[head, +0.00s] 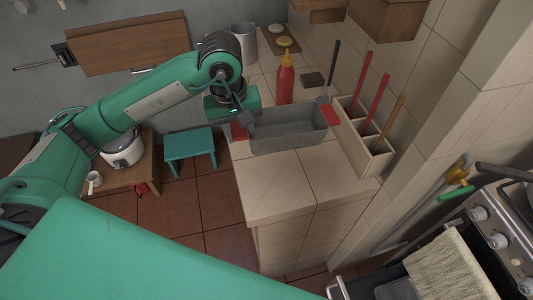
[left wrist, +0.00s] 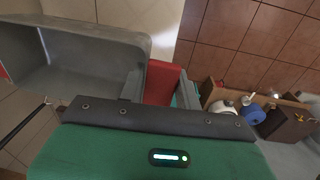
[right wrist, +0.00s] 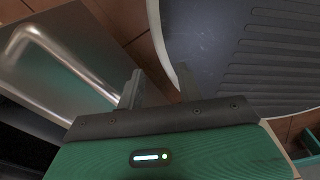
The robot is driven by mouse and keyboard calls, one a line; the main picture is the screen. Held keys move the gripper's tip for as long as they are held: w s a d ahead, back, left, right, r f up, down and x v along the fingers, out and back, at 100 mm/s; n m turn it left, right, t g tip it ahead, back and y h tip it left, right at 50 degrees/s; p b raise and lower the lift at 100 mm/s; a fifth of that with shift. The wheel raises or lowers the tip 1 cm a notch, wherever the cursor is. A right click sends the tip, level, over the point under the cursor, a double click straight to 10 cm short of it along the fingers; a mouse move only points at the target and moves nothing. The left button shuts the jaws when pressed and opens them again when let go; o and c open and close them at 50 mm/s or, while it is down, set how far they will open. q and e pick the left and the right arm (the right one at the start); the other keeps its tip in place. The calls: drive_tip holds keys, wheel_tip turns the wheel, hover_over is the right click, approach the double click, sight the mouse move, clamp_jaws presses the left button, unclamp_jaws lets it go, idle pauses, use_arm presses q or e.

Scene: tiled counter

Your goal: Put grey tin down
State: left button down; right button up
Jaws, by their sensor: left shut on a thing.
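The grey tin (head: 288,138) is an open rectangular pan with red grips at its ends. It is level over the tiled counter (head: 280,185), close to its top; I cannot tell whether its base touches. My left gripper (head: 240,124) is shut on the red grip at the tin's left end. In the left wrist view the tin (left wrist: 95,38) is at upper left, with the red grip (left wrist: 162,82) between the fingers. My right gripper (right wrist: 158,80) shows only in the right wrist view, with its fingers apart and nothing seen between them.
Behind the tin stand a red bottle (head: 285,82), a grey canister (head: 244,42) and a board (head: 281,40). A divided cream holder (head: 362,150) with long-handled utensils is close on the right. The counter's front is clear. A stove (head: 500,225) is at lower right.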

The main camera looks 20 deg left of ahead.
use_arm(q)
drive_tip(key=r+n, duration=0.3)
drive_tip(key=r, duration=0.1)
drive_tip(key=shift+a+r+n, duration=0.15)
drive_tip(key=shift+a+n, duration=0.05)
drive_tip(key=shift+n, duration=0.2)
drive_tip(key=shift+r+n+t, duration=0.3)
drive_tip(key=shift+r+n, duration=0.1)
drive_tip(key=shift+f+p, duration=1.65)
drive_tip(key=shift+f, duration=8.25)
drive_tip(key=shift+f, duration=0.15)
drive_tip(key=c, duration=1)
unclamp_jaws()
